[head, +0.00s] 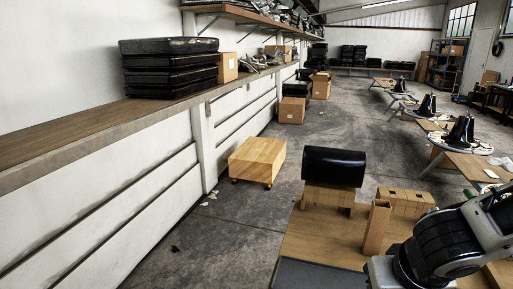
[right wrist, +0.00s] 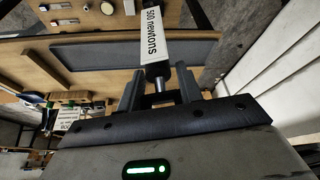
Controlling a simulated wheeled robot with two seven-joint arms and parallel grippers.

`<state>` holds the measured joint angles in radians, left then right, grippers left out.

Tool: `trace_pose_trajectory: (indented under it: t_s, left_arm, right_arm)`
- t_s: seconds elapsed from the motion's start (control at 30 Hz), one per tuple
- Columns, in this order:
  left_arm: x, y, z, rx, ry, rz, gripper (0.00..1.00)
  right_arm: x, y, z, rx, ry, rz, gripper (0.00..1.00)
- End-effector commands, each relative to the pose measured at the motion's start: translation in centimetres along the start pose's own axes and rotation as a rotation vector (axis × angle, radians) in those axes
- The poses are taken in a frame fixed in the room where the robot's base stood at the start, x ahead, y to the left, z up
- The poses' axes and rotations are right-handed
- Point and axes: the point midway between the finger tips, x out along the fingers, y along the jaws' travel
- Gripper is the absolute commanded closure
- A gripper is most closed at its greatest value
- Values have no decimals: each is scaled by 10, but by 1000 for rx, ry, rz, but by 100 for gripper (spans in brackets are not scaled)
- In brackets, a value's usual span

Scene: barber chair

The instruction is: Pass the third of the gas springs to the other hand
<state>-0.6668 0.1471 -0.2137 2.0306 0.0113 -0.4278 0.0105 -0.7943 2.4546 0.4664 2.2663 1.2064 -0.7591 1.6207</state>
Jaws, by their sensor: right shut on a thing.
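A gas spring (right wrist: 165,42) with a white body labelled "500 newtons" shows in the right wrist view. Its thin metal rod points down toward my gripper. My right gripper (right wrist: 160,88) is shut on the rod end, with one dark finger on each side. The spring sticks out beyond the fingertips toward the top of the picture. In the head view, only a part of my right arm shows at the lower right, and the gripper and spring are out of the picture. My left gripper is in neither view.
A wooden bench (head: 325,243) carries a black cushion (head: 334,166) on a wooden block, more wooden blocks (head: 404,200) and a dark mat (head: 315,275). A low wheeled wooden box (head: 257,160) stands on the floor (head: 225,215) beside the long left counter (head: 90,124).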

Motion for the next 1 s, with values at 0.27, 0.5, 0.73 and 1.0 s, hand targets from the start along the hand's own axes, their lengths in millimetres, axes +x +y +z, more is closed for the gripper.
trace_pose_trajectory:
  t_s: [0.27, 0.5, 0.73, 1.0]
  left_arm:
    - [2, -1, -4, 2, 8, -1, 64]
    - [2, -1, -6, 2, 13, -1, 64]
    - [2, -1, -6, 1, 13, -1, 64]
    - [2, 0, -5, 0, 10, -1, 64]
  right_arm:
    - [-16, 59, -24, 111, 7, 39, 100]
    - [-32, 134, -27, 262, 7, 93, 100]
    - [-32, 177, -9, 361, 4, 137, 100]
    - [-28, 187, 2, 388, 5, 156, 100]
